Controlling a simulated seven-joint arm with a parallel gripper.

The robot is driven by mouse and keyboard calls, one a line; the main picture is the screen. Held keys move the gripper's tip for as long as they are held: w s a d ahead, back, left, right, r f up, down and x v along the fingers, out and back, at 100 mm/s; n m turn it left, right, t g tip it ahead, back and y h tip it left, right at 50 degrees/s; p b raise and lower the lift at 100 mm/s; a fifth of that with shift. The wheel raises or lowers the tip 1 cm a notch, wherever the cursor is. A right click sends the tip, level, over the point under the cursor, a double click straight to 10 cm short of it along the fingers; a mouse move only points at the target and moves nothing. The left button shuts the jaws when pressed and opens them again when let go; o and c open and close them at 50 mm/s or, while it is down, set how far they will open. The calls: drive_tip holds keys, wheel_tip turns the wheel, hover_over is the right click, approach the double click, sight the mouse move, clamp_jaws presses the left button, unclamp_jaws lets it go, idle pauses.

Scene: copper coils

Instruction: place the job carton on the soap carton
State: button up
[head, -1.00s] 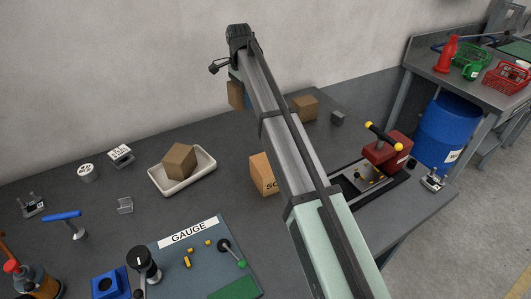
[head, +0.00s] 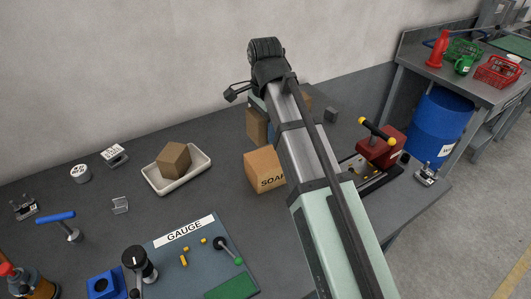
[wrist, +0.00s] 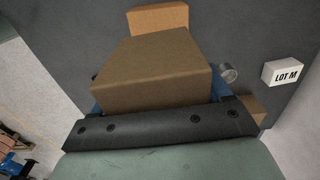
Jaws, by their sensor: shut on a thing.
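My gripper (wrist: 155,92) is shut on a plain brown carton (wrist: 152,62), with a blue finger at each side of it. In the head view this carton (head: 257,126) shows left of my arm, just beyond the soap carton; no label on it is visible, so I cannot read whether it is the job carton. The orange-brown soap carton (head: 264,168) stands on the bench, its right part hidden by my arm. In the wrist view a lighter carton (wrist: 160,18), probably the soap carton, lies beyond the held one, apparently apart from it.
Another brown carton (head: 173,159) sits in a white tray (head: 203,172) to the left. A further carton (head: 306,101) is partly hidden behind my arm. A red press (head: 380,146) stands at right and the gauge board (head: 212,258) in front. A LOT M block (wrist: 283,72) shows in the wrist view.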

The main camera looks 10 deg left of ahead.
sight(265, 159)
drive_tip(key=shift+f, duration=4.35)
drive_tip(key=shift+f, duration=0.1)
drive_tip(key=o, duration=1.1)
drive_tip(key=shift+o, duration=0.2)
wheel_tip(265, 159, up, 12)
drive_tip(key=shift+r, duration=0.15)
